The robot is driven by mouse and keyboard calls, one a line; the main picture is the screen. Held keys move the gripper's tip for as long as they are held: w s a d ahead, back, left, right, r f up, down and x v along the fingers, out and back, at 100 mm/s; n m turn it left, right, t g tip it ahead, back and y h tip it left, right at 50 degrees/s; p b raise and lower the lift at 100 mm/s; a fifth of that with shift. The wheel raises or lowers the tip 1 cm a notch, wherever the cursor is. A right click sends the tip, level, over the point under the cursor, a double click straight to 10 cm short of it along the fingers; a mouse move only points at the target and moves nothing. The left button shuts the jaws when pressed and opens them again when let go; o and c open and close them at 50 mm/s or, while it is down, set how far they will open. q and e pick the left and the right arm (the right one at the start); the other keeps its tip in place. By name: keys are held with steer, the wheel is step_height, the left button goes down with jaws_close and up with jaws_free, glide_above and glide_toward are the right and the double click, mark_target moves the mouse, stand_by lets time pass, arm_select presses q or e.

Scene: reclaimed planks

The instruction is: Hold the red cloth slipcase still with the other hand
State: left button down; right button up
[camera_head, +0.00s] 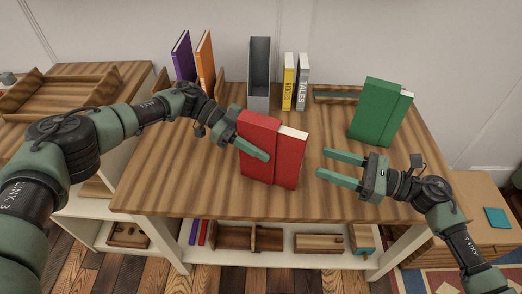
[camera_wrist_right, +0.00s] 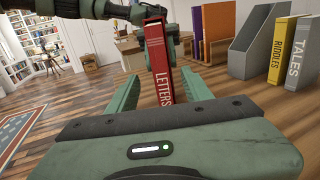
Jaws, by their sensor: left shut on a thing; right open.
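The red cloth slipcase (camera_head: 260,127) stands upright near the front middle of the table. A red book (camera_head: 290,160) with pale page tops sticks out of its right side; its spine reads LETTERS in the right wrist view (camera_wrist_right: 157,55). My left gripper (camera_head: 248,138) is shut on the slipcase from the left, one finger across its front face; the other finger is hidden. My right gripper (camera_head: 323,163) is open and empty, just right of the book, fingers pointing at its spine. In the wrist view the spine shows beyond and between the fingertips, apart from them.
A green slipcase with a book (camera_head: 376,112) stands at the right. Along the back are purple (camera_head: 183,57) and orange (camera_head: 205,60) books, a grey file holder (camera_head: 259,75), a yellow book (camera_head: 289,80) and a grey TALES book (camera_head: 303,82). The wooden table (camera_head: 165,175) is bare at front left.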

mark_target(287, 149)
steer(key=x, duration=0.8)
steer(key=shift+w+a, duration=0.1)
steer(key=shift+a, duration=0.05)
steer(key=shift+f, duration=0.1)
jaws_close()
steer(key=shift+r, duration=0.3)
stand_by(0.4)
steer(key=shift+x, duration=1.2)
steer(key=shift+a, duration=0.1)
